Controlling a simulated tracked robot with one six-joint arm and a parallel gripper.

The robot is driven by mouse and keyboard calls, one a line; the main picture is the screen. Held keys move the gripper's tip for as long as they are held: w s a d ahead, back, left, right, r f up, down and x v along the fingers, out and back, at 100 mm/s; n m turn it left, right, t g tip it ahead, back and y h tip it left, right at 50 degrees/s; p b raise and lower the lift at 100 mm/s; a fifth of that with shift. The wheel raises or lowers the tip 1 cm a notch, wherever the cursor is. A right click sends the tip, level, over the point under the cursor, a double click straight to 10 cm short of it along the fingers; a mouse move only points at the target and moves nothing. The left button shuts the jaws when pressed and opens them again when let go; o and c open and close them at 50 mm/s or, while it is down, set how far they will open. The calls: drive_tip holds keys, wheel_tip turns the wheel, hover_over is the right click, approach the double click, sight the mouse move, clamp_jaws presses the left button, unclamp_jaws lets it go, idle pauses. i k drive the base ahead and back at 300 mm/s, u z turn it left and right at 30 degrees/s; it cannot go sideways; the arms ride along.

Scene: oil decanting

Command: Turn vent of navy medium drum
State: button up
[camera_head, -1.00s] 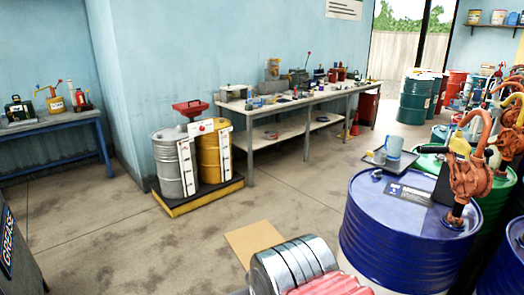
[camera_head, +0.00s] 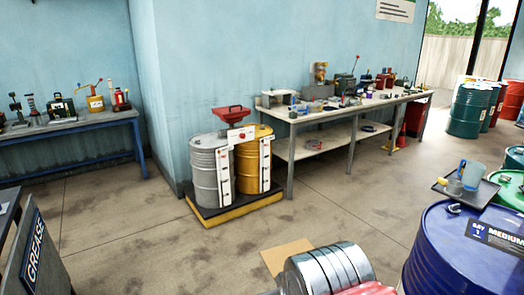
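The navy drum (camera_head: 450,262) stands at the lower right, cut off by the right and bottom edges. A label (camera_head: 493,238) on its top reads "MEDIUM" with "BAY 1" beside it. A small grey fitting (camera_head: 455,208), perhaps the vent, sits near the far rim of its top; its turned position is too small to tell. My gripper is not in view. A ribbed silver cylinder and red padded part at the bottom centre seem to be parts of my arm, left of the drum.
Grey drum (camera_head: 206,180) and yellow drum (camera_head: 248,165) stand on a yellow-edged platform (camera_head: 235,212) by the wall. A cluttered workbench (camera_head: 340,112) runs behind. A tray with a jug (camera_head: 472,175) is beyond the navy drum. A "GREASE" panel (camera_head: 36,250) is at lower left. The middle floor is clear.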

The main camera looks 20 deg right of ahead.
sight(453, 208)
drive_tip(key=z, duration=0.2)
drive_tip(key=i, duration=1.55)
drive_tip(key=z, duration=0.65)
drive_tip(key=i, duration=0.75)
drive_tip(key=z, duration=0.85)
drive_tip(key=i, duration=0.6)
drive_tip(key=z, duration=0.65)
drive_tip(key=i, duration=0.55)
drive_tip(key=z, duration=0.3)
